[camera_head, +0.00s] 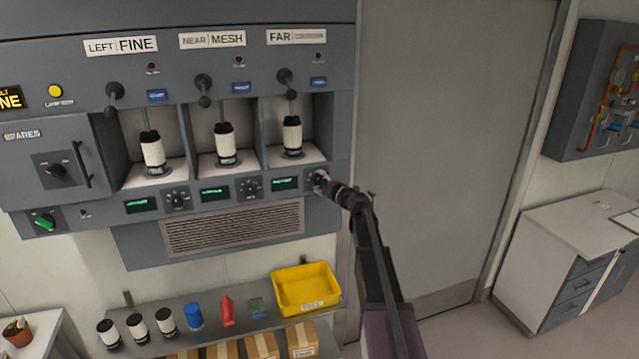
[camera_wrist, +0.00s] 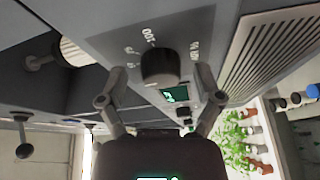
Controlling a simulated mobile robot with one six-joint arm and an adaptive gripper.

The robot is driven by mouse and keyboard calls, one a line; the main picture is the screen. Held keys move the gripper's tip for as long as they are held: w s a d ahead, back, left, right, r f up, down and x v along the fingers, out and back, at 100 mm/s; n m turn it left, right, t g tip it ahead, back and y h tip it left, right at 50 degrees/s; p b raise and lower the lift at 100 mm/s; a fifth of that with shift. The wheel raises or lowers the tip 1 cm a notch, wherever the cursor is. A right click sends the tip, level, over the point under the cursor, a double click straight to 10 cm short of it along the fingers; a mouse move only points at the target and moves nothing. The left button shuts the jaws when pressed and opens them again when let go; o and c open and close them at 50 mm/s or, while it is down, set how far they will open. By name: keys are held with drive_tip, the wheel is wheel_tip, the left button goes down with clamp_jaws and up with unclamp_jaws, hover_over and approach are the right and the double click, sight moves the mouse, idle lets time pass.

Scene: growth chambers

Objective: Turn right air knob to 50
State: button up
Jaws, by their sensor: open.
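The right air knob (camera_wrist: 160,66) is a dark round dial on the grey panel in the wrist view. Printed marks, including 100, surround it; the pointer's setting is not legible. A small green display (camera_wrist: 175,95) sits beside it, its digits unclear. My gripper (camera_wrist: 158,78) is open, one finger on each side of the knob; I cannot tell if they touch it. In the head view my gripper (camera_head: 322,182) is at the panel's lower right, covering most of the knob. The right display (camera_head: 284,183) is lit green just left of it.
Two other dials, the left knob (camera_head: 178,200) and middle knob (camera_head: 250,187), line the panel. White filter cartridges stand in the bays above. Below are a vent grille (camera_head: 235,228) and a shelf with a yellow bin (camera_head: 306,289). A grey door (camera_head: 440,130) is at right.

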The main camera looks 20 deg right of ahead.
drive_tip(key=v, duration=0.7)
drive_tip(key=shift+s, duration=0.25)
idle(0.7)
drive_tip(key=s+a+f+m+g+h+b, duration=0.1)
drive_tip(key=s+f+m+g+h+b, duration=0.1)
drive_tip(key=s+f+m+h+b, duration=0.45)
drive_tip(key=s+a+f+m+g+h+b, duration=0.1)
drive_tip(key=f+m+g+h+b, duration=0.15)
drive_tip(key=f+m, duration=0.5)
drive_tip(key=s+a+f+m+g+h+b, duration=0.15)
drive_tip(key=s+f+m+h+b, duration=0.3)
drive_tip(key=f, duration=0.45)
drive_tip(key=s+a+f+m+g+y+b, duration=0.1)
drive_tip(key=s+a+f+g+y+b, duration=0.6)
drive_tip(key=s+a+f+g, duration=0.4)
drive_tip(key=s+a+f+b, duration=0.1)
drive_tip(key=s+a+f, duration=0.5)
drive_tip(key=s, duration=0.3)
drive_tip(key=shift+s+a+f, duration=0.35)
drive_tip(key=shift+a, duration=0.15)
